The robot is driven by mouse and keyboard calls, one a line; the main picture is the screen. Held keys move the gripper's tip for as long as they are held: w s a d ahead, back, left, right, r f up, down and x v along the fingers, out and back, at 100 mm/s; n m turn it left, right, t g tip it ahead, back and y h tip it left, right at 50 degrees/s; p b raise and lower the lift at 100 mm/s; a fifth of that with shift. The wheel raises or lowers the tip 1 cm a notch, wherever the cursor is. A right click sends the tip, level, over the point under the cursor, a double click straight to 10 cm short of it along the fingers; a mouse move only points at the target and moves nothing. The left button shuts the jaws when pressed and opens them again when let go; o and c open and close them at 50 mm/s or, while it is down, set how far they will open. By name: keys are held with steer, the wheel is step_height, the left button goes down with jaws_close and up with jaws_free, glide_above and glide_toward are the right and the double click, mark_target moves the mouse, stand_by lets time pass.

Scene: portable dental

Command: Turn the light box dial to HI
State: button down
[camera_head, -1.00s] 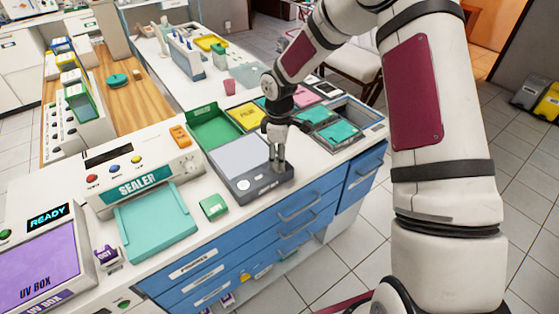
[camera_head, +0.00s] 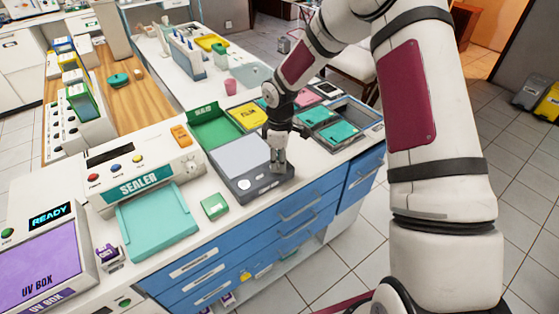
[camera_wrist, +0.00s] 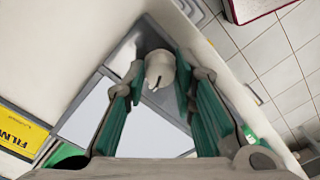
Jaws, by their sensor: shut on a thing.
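The light box (camera_head: 240,155) is a dark grey unit with a pale flat panel, on the white counter. My gripper (camera_head: 279,165) points down at its front right corner. In the wrist view the dial (camera_wrist: 160,70) is a pale round knob with a short dark mark on its face. My gripper's teal-padded fingers (camera_wrist: 160,78) stand on both sides of the dial and are shut on it. In the head view the fingers hide the dial. I cannot read any HI mark.
A green tray (camera_head: 212,120) lies behind the light box, and a small green box (camera_head: 214,206) sits in front of it. The sealer (camera_head: 145,165) stands to the left. Colored trays, one a yellow film tray (camera_head: 246,116), lie behind and right. Blue drawers (camera_head: 260,235) are below.

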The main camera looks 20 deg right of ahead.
steer(key=shift+m, duration=0.3)
steer(key=m+b, duration=0.1)
steer(key=m, duration=0.4)
steer(key=shift+m, duration=0.3)
steer(key=m+b, duration=0.1)
steer(key=m, duration=0.4)
steer(key=shift+m, duration=0.4)
steer(key=c, duration=1.3)
jaws_free()
step_height(320, 180, up, 12)
